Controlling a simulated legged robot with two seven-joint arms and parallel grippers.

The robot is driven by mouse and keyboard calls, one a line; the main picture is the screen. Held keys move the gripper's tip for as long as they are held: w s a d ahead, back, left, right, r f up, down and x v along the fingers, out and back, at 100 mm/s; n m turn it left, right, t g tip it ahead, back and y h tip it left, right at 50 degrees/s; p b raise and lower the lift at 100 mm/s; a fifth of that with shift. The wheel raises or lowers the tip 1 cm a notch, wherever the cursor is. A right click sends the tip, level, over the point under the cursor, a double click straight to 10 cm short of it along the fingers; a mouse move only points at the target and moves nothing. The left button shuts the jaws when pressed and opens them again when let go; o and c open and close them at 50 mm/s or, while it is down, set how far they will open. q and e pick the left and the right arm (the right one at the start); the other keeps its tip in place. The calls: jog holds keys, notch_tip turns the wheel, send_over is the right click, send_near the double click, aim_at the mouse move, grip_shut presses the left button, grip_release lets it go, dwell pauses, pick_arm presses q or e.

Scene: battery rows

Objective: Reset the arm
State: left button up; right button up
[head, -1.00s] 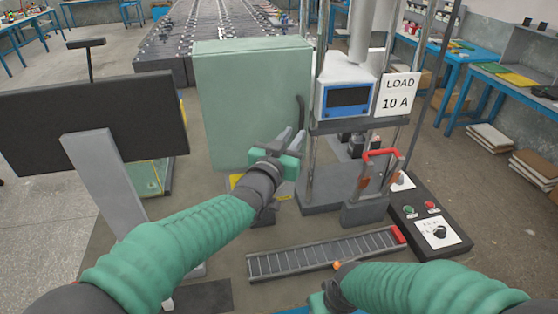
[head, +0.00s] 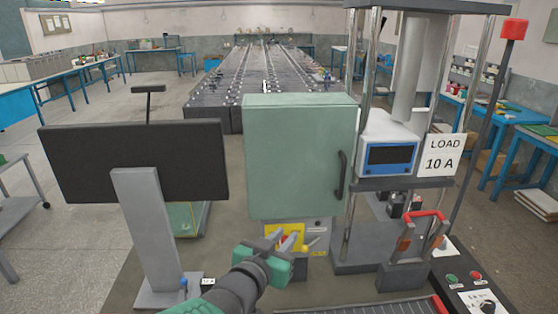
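My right gripper and arm are out of the frame.
A dark monitor (head: 130,160) on a grey stand is at left. A press-like frame with a blue-edged display (head: 390,155) and a "LOAD 10 A" sign (head: 440,157) stands at right. A control box (head: 470,285) is lower right. Battery rows (head: 265,80) lie behind.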

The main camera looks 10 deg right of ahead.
pick_arm(q)
jog(key=s+a+f+n+g+y+p, duration=0.1)
jog(key=s+a+f+n+g+y, duration=0.2)
jog(key=a+f, duration=0.5)
jog(key=s+a+f+n+g+y, duration=0.1)
jog(key=s+a+f+g+y, duration=0.15)
jog(key=s+a+f, duration=0.55)
jog(key=s+a+f+n+g+y, duration=0.1)
jog(key=s+a+f+g, duration=0.1)
jog(key=s+a, duration=0.3)
jog(key=s+a+f+n+g+y+p, duration=0.1)
jog(key=s+a+f+g, duration=0.2)
jog(key=s+a+f, duration=0.1)
jog(key=shift+s+a, duration=0.75)
jog(key=shift+s, duration=0.35)
jog(key=shift+y, duration=0.25)
